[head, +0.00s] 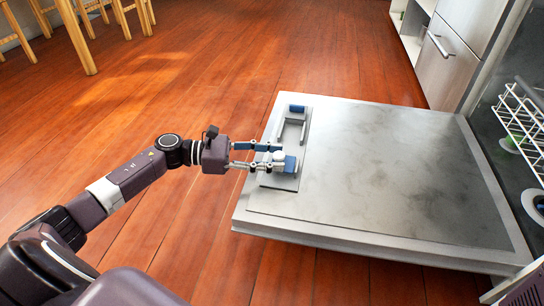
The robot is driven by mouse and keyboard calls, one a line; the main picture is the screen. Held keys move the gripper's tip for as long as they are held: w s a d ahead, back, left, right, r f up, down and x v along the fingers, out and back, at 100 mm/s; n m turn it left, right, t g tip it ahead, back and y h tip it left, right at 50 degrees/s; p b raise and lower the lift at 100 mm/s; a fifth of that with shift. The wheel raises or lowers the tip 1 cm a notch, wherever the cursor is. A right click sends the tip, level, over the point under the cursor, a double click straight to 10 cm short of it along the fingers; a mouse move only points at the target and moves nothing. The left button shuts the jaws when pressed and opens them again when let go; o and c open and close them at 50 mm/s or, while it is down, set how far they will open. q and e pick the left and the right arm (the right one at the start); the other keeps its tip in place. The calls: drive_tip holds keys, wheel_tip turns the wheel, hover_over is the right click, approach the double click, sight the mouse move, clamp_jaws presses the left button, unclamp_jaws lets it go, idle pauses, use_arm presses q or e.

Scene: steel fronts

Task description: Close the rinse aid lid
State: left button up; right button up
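The dishwasher door (390,170) lies folded down flat. A grey dispenser panel (301,130) sits along its left side. At the panel's near end are a small pale rounded part and a blue part (290,164), which look like the rinse aid lid; its exact angle is too small to tell. My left gripper (272,157) reaches in from the left over this near end. Its two fingers are apart, with their tips beside the pale part and partly covering it. I cannot tell whether they touch it. My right gripper is out of view.
Another blue part (297,108) sits at the panel's far end. A white wire rack (522,128) stands at the right, inside the dishwasher. Cabinet fronts (449,62) are at the upper right. Wooden stools (80,40) stand far left. The wooden floor between is clear.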

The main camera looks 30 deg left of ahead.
use_arm(q)
drive_tip(key=v, duration=1.2)
